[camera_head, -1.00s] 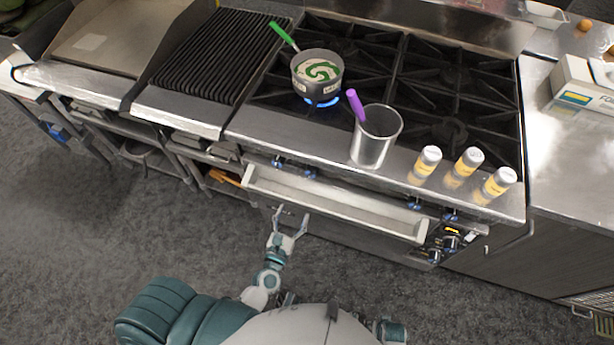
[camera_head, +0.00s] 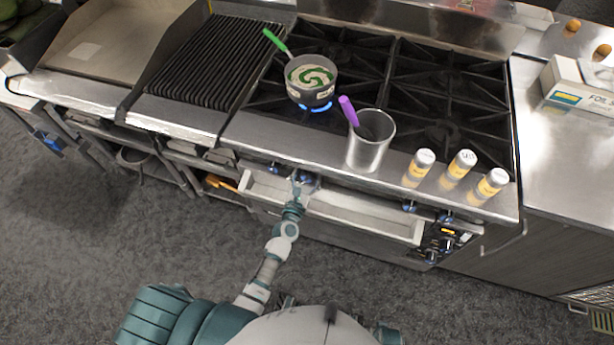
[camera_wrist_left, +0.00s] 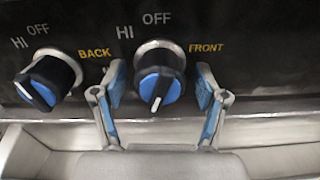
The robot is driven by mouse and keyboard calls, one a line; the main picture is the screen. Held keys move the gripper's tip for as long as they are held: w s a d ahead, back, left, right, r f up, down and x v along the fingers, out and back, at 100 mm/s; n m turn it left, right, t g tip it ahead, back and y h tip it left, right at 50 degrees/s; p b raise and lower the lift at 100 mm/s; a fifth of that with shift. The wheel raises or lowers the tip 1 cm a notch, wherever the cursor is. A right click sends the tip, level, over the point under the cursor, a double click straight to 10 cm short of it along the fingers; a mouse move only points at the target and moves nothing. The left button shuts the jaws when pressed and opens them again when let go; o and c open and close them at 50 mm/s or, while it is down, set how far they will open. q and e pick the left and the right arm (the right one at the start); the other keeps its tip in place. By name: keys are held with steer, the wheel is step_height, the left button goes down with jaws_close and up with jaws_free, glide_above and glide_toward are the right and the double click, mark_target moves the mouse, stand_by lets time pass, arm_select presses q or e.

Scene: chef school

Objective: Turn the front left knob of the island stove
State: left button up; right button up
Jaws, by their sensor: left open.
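The front left knob (camera_wrist_left: 158,85) is black with a blue face and sits beside the word FRONT in the left wrist view. Its white pointer points down and slightly left, away from OFF at the top. My left gripper (camera_wrist_left: 160,105) is open, with one blue-padded finger on each side of this knob. I cannot tell whether the fingers touch it. In the head view my left gripper (camera_head: 304,180) reaches the stove front and mostly hides the knob. The island stove (camera_head: 240,132) has a pot over a lit blue flame. My right gripper is not in view.
The back knob (camera_wrist_left: 48,82) is close on the left. A metal ledge (camera_head: 370,222) runs below the knobs. On the stove's front edge stand a metal container (camera_head: 369,150) and several shakers (camera_head: 457,170). The pot (camera_head: 311,85) stands behind them.

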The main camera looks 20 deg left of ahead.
arm_select(q)
steer(key=c, duration=1.2)
steer(key=shift+o, duration=0.2)
